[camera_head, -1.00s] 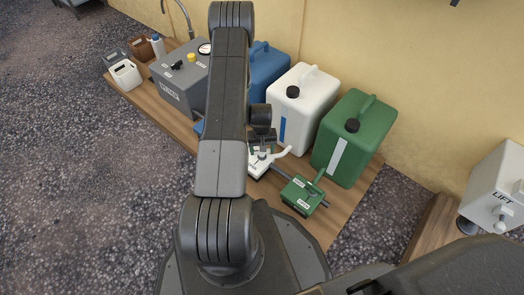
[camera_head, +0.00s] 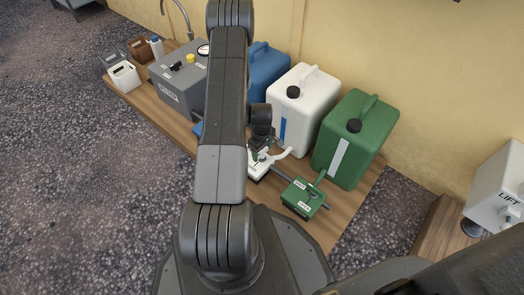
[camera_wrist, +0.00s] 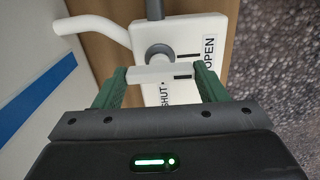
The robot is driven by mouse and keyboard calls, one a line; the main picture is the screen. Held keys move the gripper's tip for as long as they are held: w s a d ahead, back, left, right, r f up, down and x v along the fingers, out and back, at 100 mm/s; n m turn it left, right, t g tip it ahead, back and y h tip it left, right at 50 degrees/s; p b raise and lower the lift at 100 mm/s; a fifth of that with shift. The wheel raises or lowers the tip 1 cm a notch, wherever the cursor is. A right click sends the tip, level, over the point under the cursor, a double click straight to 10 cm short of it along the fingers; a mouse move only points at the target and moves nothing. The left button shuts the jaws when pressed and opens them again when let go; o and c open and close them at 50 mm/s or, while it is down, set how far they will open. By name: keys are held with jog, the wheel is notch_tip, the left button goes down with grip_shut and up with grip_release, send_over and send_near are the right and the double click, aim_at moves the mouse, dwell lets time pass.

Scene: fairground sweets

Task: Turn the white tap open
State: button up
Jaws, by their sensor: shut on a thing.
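The white tap shows in the wrist view as a white body (camera_wrist: 210,30) with a grey round hub. Its labels read SHUT and OPEN. My gripper (camera_wrist: 160,78) has its green fingers at both ends of the tap's white bar handle (camera_wrist: 155,73), shut on it. The handle lies across the picture, just below the hub. In the head view the white tap (camera_head: 257,170) stands on the wooden board, partly hidden by my arm. My gripper (camera_head: 261,146) is over it, and the handle cannot be made out there.
A green tap (camera_head: 304,196) is close on the right. Behind stand a white canister (camera_head: 306,100), a green canister (camera_head: 357,137) and a blue canister (camera_head: 268,68). A grey box (camera_head: 183,80) and small jugs are at the left. The board's front right (camera_head: 325,228) is clear.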

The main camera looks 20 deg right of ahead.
aim_at(262, 151)
dwell(0.5)
jog(key=o, duration=1)
jog(key=shift+r, duration=0.1)
notch_tip(262, 151, up, 14)
jog(key=p, duration=0.4)
jog(key=shift+f+p, duration=0.2)
jog(key=shift+p, duration=0.15)
jog(key=shift+f, duration=0.1)
notch_tip(262, 151, down, 14)
jog(key=b, duration=0.4)
jog(key=shift+r+b, duration=0.2)
jog(key=shift+b, duration=0.15)
